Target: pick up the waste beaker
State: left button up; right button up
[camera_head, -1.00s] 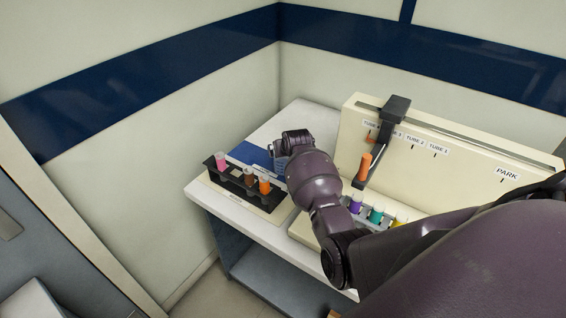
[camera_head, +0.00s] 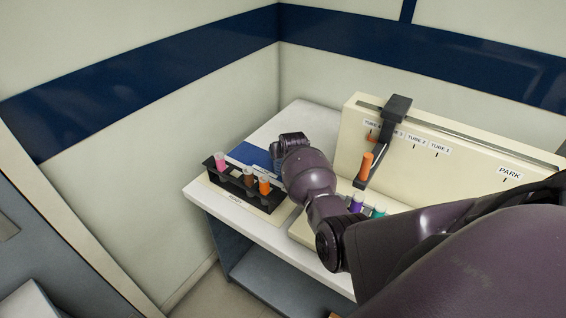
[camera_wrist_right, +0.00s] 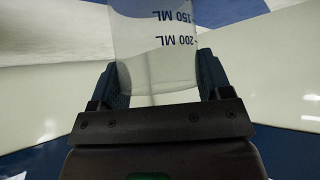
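The waste beaker (camera_wrist_right: 158,62) is clear, with printed marks reading 150 ML and 200 ML upside down in the right wrist view. My right gripper (camera_wrist_right: 161,75) has a finger on each side of it. Both fingers appear to touch the glass, so it looks shut on the beaker. In the head view my right gripper (camera_head: 288,145) is over the blue area at the back of the white table. My own arm hides most of the fingers and the beaker there. I cannot tell whether the beaker is clear of the surface. My left gripper is not in view.
A black rack (camera_head: 238,184) with pink and orange tubes stands just left of my right gripper. A cream panel (camera_head: 450,155) with tube labels stands right, its black arm (camera_head: 384,140) over an orange tube (camera_head: 365,166). Purple (camera_head: 356,202) and teal (camera_head: 379,211) capped tubes stand below.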

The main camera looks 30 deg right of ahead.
jog(key=shift+c, duration=0.9)
jog(key=shift+r, duration=0.1)
